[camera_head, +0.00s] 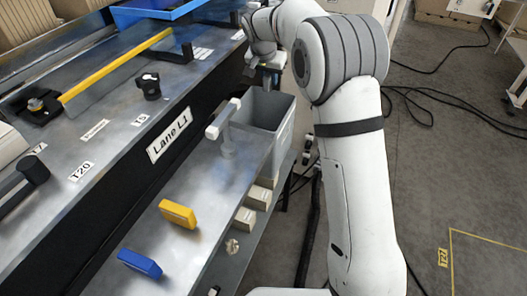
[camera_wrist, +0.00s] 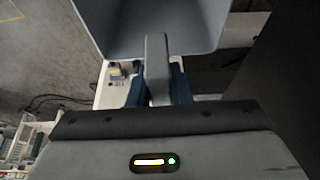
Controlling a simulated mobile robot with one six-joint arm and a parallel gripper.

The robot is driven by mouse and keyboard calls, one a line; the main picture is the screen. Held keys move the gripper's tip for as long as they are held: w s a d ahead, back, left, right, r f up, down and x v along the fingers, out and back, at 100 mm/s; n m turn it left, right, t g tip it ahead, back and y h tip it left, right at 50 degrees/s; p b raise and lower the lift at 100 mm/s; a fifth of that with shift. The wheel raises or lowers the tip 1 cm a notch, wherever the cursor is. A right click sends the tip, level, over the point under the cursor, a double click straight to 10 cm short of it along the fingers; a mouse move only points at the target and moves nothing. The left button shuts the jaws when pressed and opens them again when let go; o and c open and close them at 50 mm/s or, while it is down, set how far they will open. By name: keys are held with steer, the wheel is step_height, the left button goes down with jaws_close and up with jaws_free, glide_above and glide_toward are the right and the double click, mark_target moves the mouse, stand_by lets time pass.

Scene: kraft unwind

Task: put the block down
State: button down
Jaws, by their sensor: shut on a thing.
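My gripper (camera_head: 268,74) is at the top centre of the head view, at the far end of the grey bin (camera_head: 286,112). In the wrist view my gripper (camera_wrist: 157,86) has its dark blue fingers shut on a narrow grey block (camera_wrist: 157,62). The block stands out beyond the fingertips, in front of the open grey bin (camera_wrist: 120,35). I cannot tell how far it is from the bin wall. The block cannot be made out clearly in the head view. A yellow block (camera_head: 178,213) and a blue block (camera_head: 139,263) stand apart on the lower metal shelf.
A T-shaped grey handle (camera_head: 223,122) rises from the shelf beside the bin. The dark "Lane L1" ledge (camera_head: 150,155) runs along the left. A blue tray (camera_head: 150,12) sits at the back. Clear shelf lies around the yellow and blue blocks.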

step_height(320, 180, down, 18)
steer(key=shift+r+b, duration=0.1)
steer(key=shift+b, duration=0.5)
steer(key=shift+f+b, duration=0.4)
steer(key=shift+b, duration=0.15)
steer(key=shift+f, duration=0.2)
steer(key=c, duration=1.3)
jaws_free()
steer(key=shift+r, duration=0.15)
